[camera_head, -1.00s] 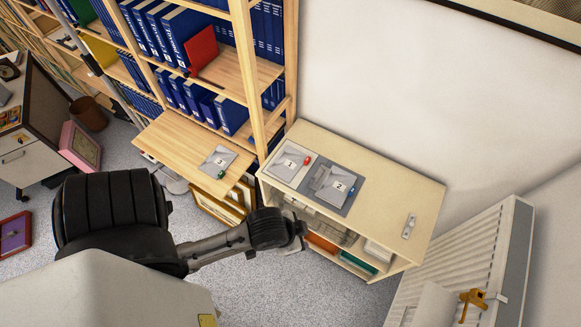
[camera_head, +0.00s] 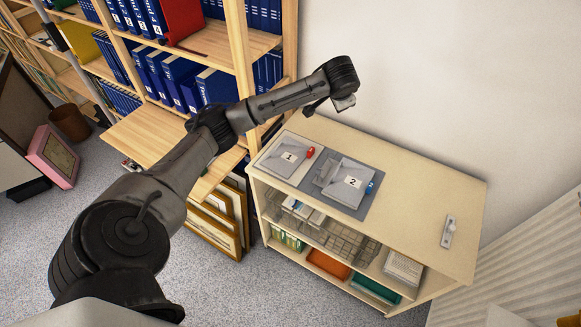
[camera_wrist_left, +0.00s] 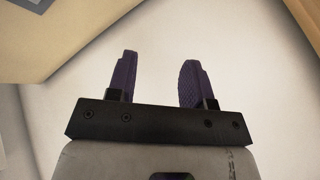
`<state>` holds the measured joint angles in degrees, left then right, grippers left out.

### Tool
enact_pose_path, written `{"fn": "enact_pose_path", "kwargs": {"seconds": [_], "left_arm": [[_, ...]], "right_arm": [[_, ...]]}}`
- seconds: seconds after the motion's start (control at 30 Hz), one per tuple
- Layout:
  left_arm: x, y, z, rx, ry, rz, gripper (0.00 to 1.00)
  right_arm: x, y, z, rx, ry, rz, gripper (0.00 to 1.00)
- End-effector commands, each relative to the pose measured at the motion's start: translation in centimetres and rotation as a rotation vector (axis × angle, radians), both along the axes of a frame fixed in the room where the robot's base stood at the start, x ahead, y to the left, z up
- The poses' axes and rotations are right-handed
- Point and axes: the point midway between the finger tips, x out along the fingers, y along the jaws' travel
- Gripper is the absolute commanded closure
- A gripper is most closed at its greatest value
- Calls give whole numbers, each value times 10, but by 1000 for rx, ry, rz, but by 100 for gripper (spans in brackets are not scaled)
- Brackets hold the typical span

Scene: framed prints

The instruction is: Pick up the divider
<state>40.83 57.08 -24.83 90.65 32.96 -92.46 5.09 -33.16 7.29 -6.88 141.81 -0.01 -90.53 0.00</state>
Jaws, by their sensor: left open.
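A red upright panel (camera_head: 180,20) stands at the right end of a row of blue binders on the upper bookshelf, cut off by the top edge of the head view. It looks most like the divider, but I cannot be sure. My left gripper (camera_head: 343,101) is in front of the white wall, above the back of the low cabinet and well to the right of the panel. In the left wrist view its two purple fingers (camera_wrist_left: 158,78) are apart, with only pale wall between them. My right gripper is not in view.
The low cabinet (camera_head: 420,200) holds two grey trays labelled 1 (camera_head: 285,158) and 2 (camera_head: 349,184) on top. The wooden bookshelf post (camera_head: 240,50) stands between my gripper and the panel. A pull-out shelf (camera_head: 150,135) lies under my forearm. A radiator (camera_head: 535,285) is at right.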

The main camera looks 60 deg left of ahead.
Motion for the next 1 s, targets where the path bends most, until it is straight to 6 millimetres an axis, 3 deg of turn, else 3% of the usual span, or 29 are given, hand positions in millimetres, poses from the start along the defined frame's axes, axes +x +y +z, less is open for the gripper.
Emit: {"fn": "enact_pose_path", "kwargs": {"seconds": [0.03, 0.1, 0.23, 0.4, 0.57, 1.0], "left_arm": [[-13, 27, -18, -61, 68, 87, 53], [-28, 48, -45, -169, 142, 194, 53], [-48, 60, -85, -384, 229, 374, 53], [-54, 45, -94, -569, 252, 512, 53], [-55, 45, -102, -578, 238, 581, 53], [-55, 44, -170, -578, 234, 588, 53]], "right_arm": [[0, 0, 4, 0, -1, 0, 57], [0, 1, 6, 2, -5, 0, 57], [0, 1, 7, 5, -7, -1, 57], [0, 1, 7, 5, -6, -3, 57], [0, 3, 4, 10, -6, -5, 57], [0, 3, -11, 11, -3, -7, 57]]}}
